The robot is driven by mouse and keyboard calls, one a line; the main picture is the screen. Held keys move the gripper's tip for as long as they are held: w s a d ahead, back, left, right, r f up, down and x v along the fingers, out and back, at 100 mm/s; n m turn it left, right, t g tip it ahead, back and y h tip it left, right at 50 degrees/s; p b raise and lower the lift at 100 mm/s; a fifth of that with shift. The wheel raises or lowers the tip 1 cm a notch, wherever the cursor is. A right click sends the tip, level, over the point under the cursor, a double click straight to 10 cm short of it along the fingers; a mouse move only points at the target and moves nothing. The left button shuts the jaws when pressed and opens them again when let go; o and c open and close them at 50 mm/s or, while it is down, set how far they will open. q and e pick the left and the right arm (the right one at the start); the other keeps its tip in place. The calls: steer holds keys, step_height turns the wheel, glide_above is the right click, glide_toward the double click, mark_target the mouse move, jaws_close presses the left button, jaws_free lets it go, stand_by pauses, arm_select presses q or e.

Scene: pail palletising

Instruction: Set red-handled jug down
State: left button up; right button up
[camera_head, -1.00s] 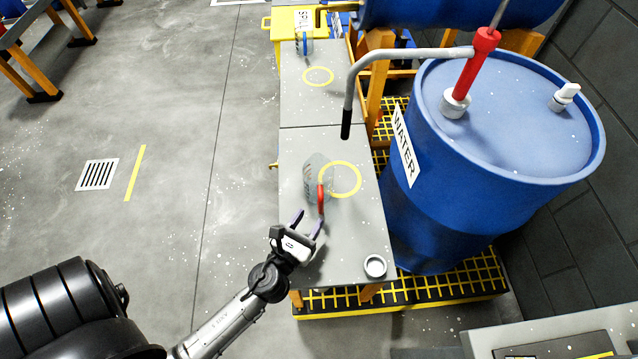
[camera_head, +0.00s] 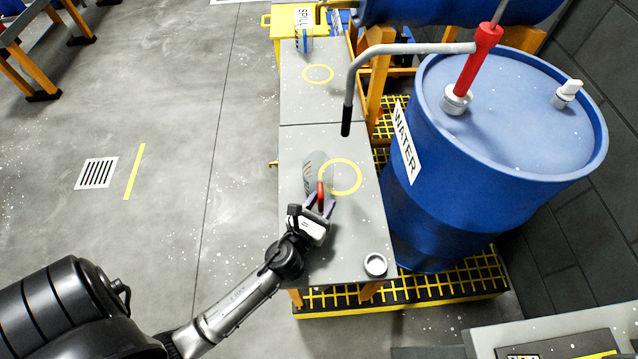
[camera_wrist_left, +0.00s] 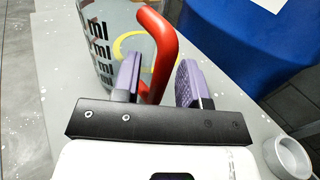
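The clear jug (camera_head: 318,168) with printed volume marks stands on the grey bench, at the left side of a yellow ring (camera_head: 355,180) and overlapping it in the head view. Its red handle (camera_head: 321,194) faces my left gripper (camera_head: 319,204). In the left wrist view, the red handle (camera_wrist_left: 165,45) lies between the two purple-padded fingers of the left gripper (camera_wrist_left: 158,78). The fingers are apart, with a clear gap between the handle and the right finger. The handle is close to the left finger; contact cannot be told. My right gripper is out of view.
A white cup (camera_head: 375,265) stands on the bench's near right. A blue WATER drum (camera_head: 440,210) with a red pump (camera_head: 474,70) stands at right, its grey spout reaching over the bench. A second ring (camera_head: 318,73) and another container (camera_head: 304,45) are farther back.

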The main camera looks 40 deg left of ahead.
arm_select(q)
jaws_close()
stand_by(0.4)
